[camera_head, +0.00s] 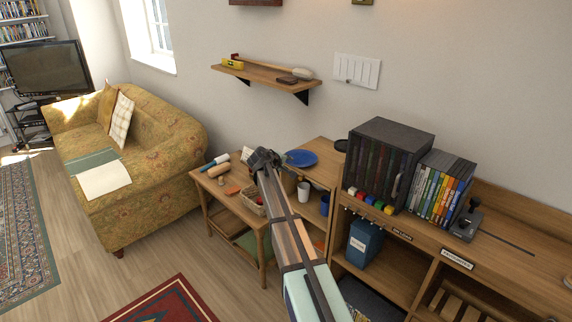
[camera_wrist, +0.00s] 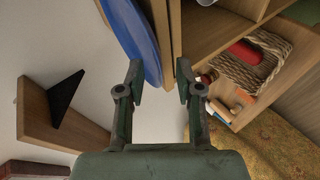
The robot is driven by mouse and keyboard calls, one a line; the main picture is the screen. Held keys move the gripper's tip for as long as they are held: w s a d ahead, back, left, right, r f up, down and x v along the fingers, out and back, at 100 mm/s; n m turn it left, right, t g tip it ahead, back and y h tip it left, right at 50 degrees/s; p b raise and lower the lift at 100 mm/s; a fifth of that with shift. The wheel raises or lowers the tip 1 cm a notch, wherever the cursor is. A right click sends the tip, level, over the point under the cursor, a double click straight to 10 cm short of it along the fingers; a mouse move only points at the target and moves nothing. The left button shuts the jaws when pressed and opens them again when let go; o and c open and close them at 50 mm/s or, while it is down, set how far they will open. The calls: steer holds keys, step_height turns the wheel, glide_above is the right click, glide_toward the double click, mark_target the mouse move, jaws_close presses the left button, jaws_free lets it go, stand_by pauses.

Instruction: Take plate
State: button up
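The blue plate (camera_head: 301,158) lies flat on the wooden cabinet top beside the wall. In the wrist view the plate (camera_wrist: 132,32) shows tilted at the top, cut off by the frame's edge. My gripper (camera_head: 262,158) is just left of the plate in the head view. In the wrist view my gripper (camera_wrist: 160,78) is open and empty. Its left finger overlaps the plate's lower edge in the picture and its right finger is beside the wooden edge. I cannot tell whether either finger touches the plate.
A low table (camera_head: 218,203) with a basket and small items stands left of the cabinet. A white mug (camera_head: 303,192) and a blue cup (camera_head: 325,204) are below the plate. A wall shelf (camera_head: 265,75) hangs above. A dark disc case box (camera_head: 384,165) stands right.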

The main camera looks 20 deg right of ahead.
steer(key=v, duration=1.2)
steer(key=s+a+f+m+g+y, duration=0.1)
steer(key=s+a+f+g+y, duration=0.15)
steer(key=s+f, duration=0.8)
steer(key=s+a+f+m+g+y, duration=0.15)
steer(key=s+a+f, duration=0.4)
steer(key=f, duration=0.75)
steer(key=s+a+f+m+g+y, duration=0.1)
steer(key=s+a+f+g+y, duration=0.1)
steer(key=s+f, duration=0.95)
steer(key=s+a+f+g+y, duration=0.1)
steer(key=s+f, duration=0.4)
steer(key=s, duration=0.8)
steer(key=s+a+f+m+g+y, duration=0.1)
steer(key=s+a+f+g, duration=0.2)
steer(key=s, duration=1)
steer(key=s+a+f+g+y, duration=0.1)
steer(key=s+a+f+g, duration=0.2)
steer(key=s+f, duration=0.6)
steer(key=s+g, duration=0.1)
steer(key=s, duration=0.3)
steer(key=shift+c, duration=0.2)
